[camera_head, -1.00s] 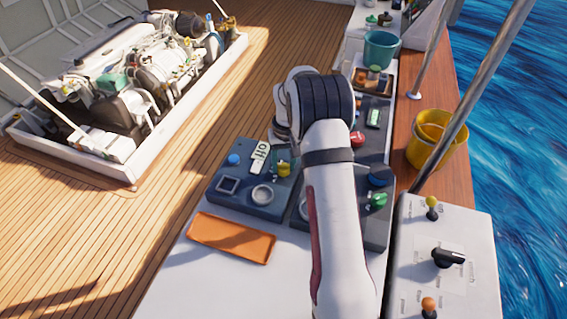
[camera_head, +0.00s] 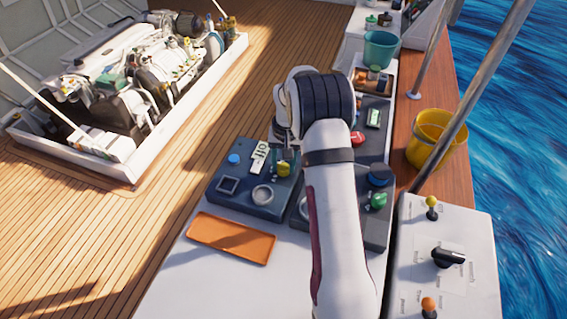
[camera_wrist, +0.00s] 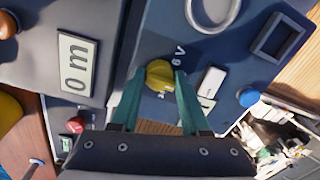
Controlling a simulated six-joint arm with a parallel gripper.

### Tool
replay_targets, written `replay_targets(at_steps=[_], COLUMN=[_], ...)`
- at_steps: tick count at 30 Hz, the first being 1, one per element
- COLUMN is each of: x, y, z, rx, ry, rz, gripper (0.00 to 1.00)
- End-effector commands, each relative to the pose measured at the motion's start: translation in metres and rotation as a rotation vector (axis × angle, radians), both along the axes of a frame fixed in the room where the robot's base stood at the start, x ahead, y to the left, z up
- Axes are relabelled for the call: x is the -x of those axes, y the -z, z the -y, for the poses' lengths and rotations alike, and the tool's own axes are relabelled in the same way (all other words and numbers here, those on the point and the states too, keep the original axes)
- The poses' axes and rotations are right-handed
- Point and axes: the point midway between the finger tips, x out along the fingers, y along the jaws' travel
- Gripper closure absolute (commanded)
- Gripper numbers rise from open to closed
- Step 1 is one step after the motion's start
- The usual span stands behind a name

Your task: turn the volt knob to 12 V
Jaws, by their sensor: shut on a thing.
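The yellow volt knob (camera_wrist: 160,75) stands on the dark blue panel (camera_head: 232,202), with a "6 V" mark beside it in the wrist view. A second mark under the knob is partly covered and I cannot read it. The knob also shows in the head view (camera_head: 284,170), just below my wrist. My gripper (camera_wrist: 158,82) has its two green fingers on either side of the knob and is shut on it. Which mark the knob points at is unclear.
A white "Off" plate (camera_head: 259,156), a blue button (camera_head: 234,159) and a grey ring (camera_head: 262,194) sit near the knob. A red knob (camera_head: 357,139) and a green knob (camera_head: 378,200) are to the right. An orange tray (camera_head: 231,238) lies in front.

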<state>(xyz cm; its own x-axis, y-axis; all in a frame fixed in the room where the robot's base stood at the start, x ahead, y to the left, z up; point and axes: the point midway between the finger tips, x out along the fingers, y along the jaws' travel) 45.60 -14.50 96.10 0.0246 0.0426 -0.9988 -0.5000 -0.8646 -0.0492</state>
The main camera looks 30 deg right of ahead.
Motion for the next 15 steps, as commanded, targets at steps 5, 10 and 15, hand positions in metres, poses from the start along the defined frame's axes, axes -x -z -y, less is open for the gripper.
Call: replay_targets(at_steps=[5, 10, 15], x=[0.0006, 0.0004, 0.0003], y=[-0.0008, -0.0004, -0.0023], z=[0.0038, 0.0023, 0.0017], rx=[0.006, 0.004, 0.003], ry=[0.000, -0.001, -0.001], rz=[0.001, 0.000, 0.001], gripper=[0.31, 0.27, 0.27])
